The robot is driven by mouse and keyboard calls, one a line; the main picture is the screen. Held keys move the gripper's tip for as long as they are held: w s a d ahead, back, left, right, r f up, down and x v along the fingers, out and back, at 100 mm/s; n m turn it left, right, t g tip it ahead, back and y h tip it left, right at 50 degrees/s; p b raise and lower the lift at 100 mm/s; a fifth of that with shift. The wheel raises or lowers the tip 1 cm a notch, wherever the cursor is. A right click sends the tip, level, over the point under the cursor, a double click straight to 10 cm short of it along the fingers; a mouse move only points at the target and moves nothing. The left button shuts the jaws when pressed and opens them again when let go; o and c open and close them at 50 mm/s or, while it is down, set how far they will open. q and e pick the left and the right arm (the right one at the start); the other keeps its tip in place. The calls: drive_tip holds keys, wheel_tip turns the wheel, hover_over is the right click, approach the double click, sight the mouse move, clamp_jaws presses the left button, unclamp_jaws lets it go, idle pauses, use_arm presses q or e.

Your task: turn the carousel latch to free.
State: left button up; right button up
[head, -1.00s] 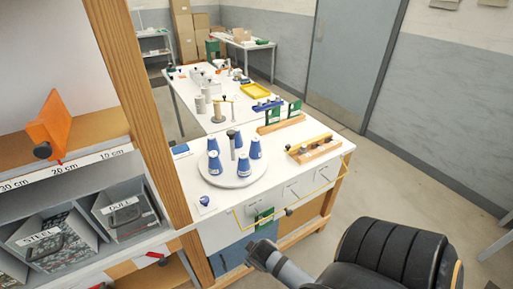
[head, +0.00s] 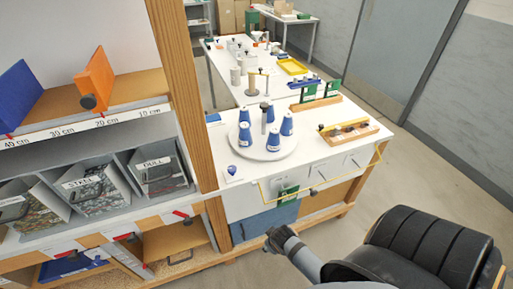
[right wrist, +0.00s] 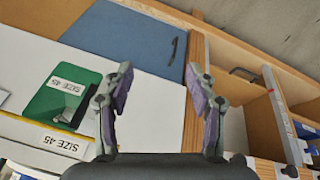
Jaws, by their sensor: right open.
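The carousel (head: 240,152) is a round white turntable on the near end of the white bench. Several blue cones (head: 274,139) stand on it around a dark-topped centre post (head: 265,112). A small blue teardrop-shaped piece (head: 232,170) sits on a white plate in front of it to the left; it may be the latch, but its setting is too small to read. My right gripper (head: 278,238) is in front of the bench, below its top and apart from the carousel. In the right wrist view its fingers (right wrist: 158,100) are spread with nothing between them. My left gripper is out of view.
The wooden shelf post (head: 183,90) and grey bins (head: 95,190) stand left of the carousel. A yellow rail (head: 263,193) runs along the bench front. The right wrist view shows a green panel (right wrist: 55,102) and blue panel (right wrist: 135,35).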

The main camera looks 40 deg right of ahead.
drive_tip(key=w+a+t+b, duration=0.2)
drive_tip(key=w+t+b, duration=0.2)
drive_tip(key=w+b, duration=0.35)
drive_tip(key=m+t+h+b, duration=0.2)
drive_tip(key=m+t+b, duration=0.2)
drive_tip(key=t+b, duration=0.75)
approach(233, 172)
drive_tip(key=w+r+g+b, duration=0.1)
drive_tip(key=r+g, duration=0.1)
drive_tip(key=x, duration=1)
drive_tip(key=shift+w+d+f, duration=0.15)
drive_tip(key=shift+w, duration=0.15)
